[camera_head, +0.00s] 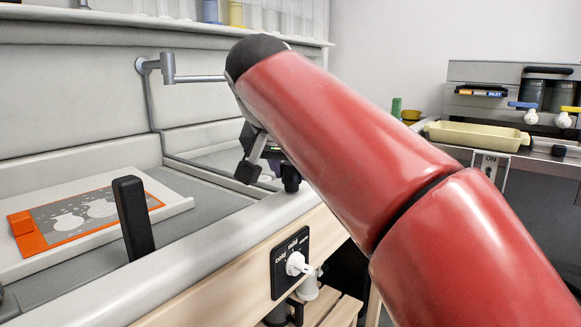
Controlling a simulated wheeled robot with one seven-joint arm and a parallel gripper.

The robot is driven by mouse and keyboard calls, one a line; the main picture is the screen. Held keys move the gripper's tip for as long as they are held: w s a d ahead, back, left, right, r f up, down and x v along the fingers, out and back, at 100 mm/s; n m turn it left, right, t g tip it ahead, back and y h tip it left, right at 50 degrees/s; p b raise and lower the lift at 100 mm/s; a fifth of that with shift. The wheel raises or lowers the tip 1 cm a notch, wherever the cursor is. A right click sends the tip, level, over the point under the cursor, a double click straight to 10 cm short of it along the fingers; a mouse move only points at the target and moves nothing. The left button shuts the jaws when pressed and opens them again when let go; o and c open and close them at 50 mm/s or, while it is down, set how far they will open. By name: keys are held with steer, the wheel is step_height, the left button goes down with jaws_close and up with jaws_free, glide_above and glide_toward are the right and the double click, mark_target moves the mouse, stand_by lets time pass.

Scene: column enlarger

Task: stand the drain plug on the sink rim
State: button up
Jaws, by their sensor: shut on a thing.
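My gripper (268,176) is beyond my red arm, low over the sink (212,160) near its front rim (215,233). One dark fingertip shows at its left, and a small dark piece shows at its right by the rim. I cannot tell whether that piece is the other finger or part of the drain plug. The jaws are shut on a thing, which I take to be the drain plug. Its shape and tilt are not clear, as it is small and partly hidden. I cannot tell whether it touches the rim.
A black upright post (134,217) stands at the near left by the rim. A white board with an orange-edged panel (88,215) lies behind it. A grey spout (190,78) reaches over the sink. A dial (292,263) is on the front. A yellow tray (476,136) is right.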

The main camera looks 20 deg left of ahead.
steer(key=shift+f, duration=0.2)
steer(key=o, duration=1.2)
steer(key=shift+s+r, duration=0.1)
steer(key=shift+r, duration=0.1)
steer(key=p+v, duration=0.4)
steer(key=v, duration=0.3)
steer(key=shift+s+r, duration=0.2)
steer(key=shift+s, duration=0.05)
stand_by(0.9)
